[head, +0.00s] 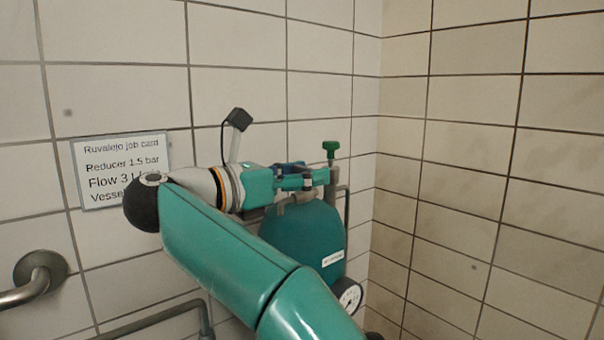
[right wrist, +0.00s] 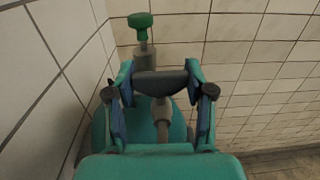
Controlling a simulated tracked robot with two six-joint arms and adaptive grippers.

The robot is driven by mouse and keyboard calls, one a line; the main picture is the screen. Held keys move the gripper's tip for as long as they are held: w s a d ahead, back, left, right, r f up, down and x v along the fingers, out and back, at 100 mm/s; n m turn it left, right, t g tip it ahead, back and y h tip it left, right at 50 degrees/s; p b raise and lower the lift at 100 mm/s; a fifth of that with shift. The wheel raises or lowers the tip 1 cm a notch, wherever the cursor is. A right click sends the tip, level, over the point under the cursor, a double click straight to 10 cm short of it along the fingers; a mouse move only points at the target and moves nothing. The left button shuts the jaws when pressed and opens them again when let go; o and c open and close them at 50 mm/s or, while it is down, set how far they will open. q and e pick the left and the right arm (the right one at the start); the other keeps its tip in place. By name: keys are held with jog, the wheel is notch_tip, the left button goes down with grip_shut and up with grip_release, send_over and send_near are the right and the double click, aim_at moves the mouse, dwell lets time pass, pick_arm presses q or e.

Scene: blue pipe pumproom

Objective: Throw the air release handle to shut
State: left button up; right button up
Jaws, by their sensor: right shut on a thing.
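My right gripper (head: 308,181) is at the top of a teal vessel (head: 300,238) in the head view. In the right wrist view, its two fingers (right wrist: 160,80) are closed against the ends of a dark grey bar (right wrist: 160,84), which looks like the air release handle. The bar lies crosswise above a grey stem (right wrist: 162,120). A green knob (head: 331,149) stands upright on a grey pipe just beyond the fingertips; it also shows in the right wrist view (right wrist: 140,22). In the head view the fingers hide most of the bar. My left gripper is not in view.
A round gauge (head: 348,295) sits low beside the vessel. A job card (head: 100,160) hangs on the left tiled wall, partly hidden by my arm. A metal rail (head: 40,275) is at lower left. The right tiled wall (head: 480,190) is bare.

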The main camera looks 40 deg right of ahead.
jog(key=o, duration=1.2)
jog(key=shift+a, duration=0.1)
jog(key=a, duration=0.7)
jog(key=shift+s+a, duration=0.1)
jog(key=shift+a, duration=0.1)
jog(key=shift+f, duration=0.1)
